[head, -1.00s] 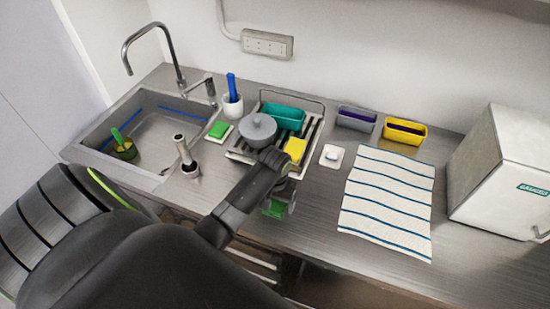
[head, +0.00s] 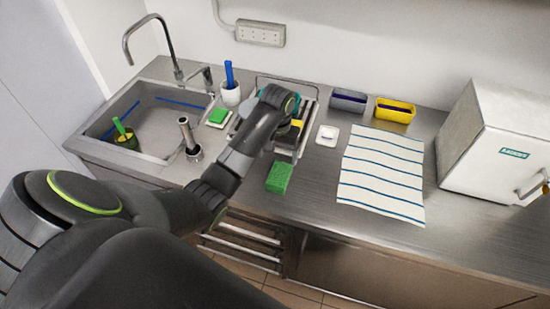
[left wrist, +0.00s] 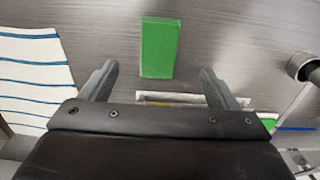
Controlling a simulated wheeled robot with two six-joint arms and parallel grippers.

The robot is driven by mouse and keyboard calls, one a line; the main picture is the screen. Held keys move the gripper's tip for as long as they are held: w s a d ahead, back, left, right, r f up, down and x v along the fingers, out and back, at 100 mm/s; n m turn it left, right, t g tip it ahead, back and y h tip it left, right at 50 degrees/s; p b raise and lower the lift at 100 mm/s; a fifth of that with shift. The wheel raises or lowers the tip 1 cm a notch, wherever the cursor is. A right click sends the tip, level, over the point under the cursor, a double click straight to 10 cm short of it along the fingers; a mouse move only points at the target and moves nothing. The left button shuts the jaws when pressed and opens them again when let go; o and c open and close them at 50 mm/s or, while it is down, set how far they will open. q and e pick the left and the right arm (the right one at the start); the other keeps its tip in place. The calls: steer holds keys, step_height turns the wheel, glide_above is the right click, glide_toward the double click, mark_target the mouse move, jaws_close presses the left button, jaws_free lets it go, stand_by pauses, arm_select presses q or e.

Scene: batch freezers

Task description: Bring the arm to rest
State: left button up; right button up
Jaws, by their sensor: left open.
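My left arm comes in from the left in the head view and reaches over the dish rack (head: 309,112). Its left gripper (left wrist: 158,68) is open and empty, with the two fingers apart in the left wrist view. A green sponge (head: 279,178) lies flat on the steel counter at the front edge, in front of the gripper. It also shows in the left wrist view (left wrist: 160,47), beyond the fingers and apart from them. The wrist hides most of the rack's contents in the head view. My right gripper is not in view.
The sink (head: 150,105) with a tap is at the left. A metal cylinder (head: 188,137) stands near my forearm. A second green sponge (head: 218,116), a white cup (head: 231,95), grey and yellow bins (head: 396,112), a striped towel (head: 383,175) and a white freezer (head: 490,135) are around.

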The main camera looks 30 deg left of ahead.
arm_select(q)
steer(key=s+a+f+m+t, duration=0.1)
steer(key=s+f, duration=0.2)
steer(key=s, duration=0.4)
steer(key=s+f+t, duration=0.1)
steer(key=s+f, duration=0.2)
steer(key=s, duration=0.4)
steer(key=s+a+r+t+y, duration=0.1)
steer(key=s+r, duration=0.1)
steer(key=s, duration=0.7)
steer(key=s+r+t+y, duration=0.1)
steer(key=s+r, duration=0.2)
steer(key=s, duration=0.5)
step_height(320, 180, down, 32)
steer(key=a+g+b, duration=0.2)
steer(key=b, duration=0.6)
steer(key=s+d+f+b, duration=0.1)
steer(key=s+f+b, duration=0.2)
steer(key=s+f, duration=0.4)
steer(key=s+f+h+b, duration=0.1)
steer(key=s+f+b, duration=0.2)
steer(key=s+f, duration=0.5)
step_height(320, 180, down, 9)
steer(key=shift+d+r+m+g, duration=0.15)
steer(key=shift+d+m+g, duration=0.25)
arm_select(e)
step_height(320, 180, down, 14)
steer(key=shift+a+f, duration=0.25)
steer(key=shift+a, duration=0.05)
